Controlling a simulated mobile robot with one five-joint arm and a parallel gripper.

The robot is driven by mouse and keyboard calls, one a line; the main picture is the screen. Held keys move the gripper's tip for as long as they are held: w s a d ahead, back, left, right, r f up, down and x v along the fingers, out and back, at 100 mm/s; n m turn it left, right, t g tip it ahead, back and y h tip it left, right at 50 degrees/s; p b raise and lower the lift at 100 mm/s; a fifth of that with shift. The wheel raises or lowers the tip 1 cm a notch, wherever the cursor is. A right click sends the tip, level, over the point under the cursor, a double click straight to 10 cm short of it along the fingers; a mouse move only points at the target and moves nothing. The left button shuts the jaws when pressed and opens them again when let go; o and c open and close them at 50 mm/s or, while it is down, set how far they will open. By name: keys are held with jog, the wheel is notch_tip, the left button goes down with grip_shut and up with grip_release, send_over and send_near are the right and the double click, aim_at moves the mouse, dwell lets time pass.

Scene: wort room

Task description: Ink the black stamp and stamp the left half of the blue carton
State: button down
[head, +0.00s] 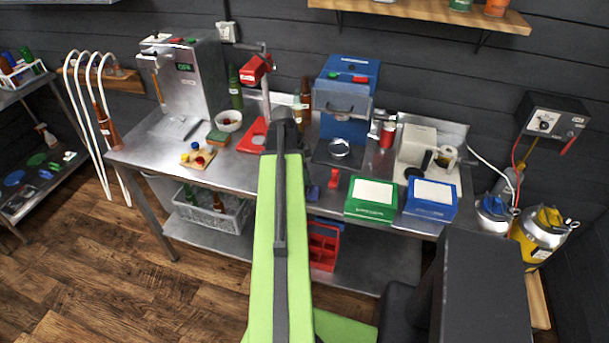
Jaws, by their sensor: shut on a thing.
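The blue carton (431,200) stands on the front edge of the steel bench (246,176), with a white panel on top. The panel looks blank from here. My gripper (283,121) is at the dark far end of my green arm, over the bench and left of the carton. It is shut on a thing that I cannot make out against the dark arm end. I cannot tell a black stamp apart from it. A dark round thing (413,172) lies behind the blue carton.
A green carton (371,207) with a white panel stands just left of the blue one. A blue machine (346,97) and a pale label device (418,146) stand behind. A board with colored caps (198,157) is at left.

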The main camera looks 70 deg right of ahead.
jog(key=shift+f+b, duration=0.5)
dwell(1.2)
notch_tip(320, 180, up, 7)
jog(key=p, duration=0.7)
jog(key=shift+r, duration=0.1)
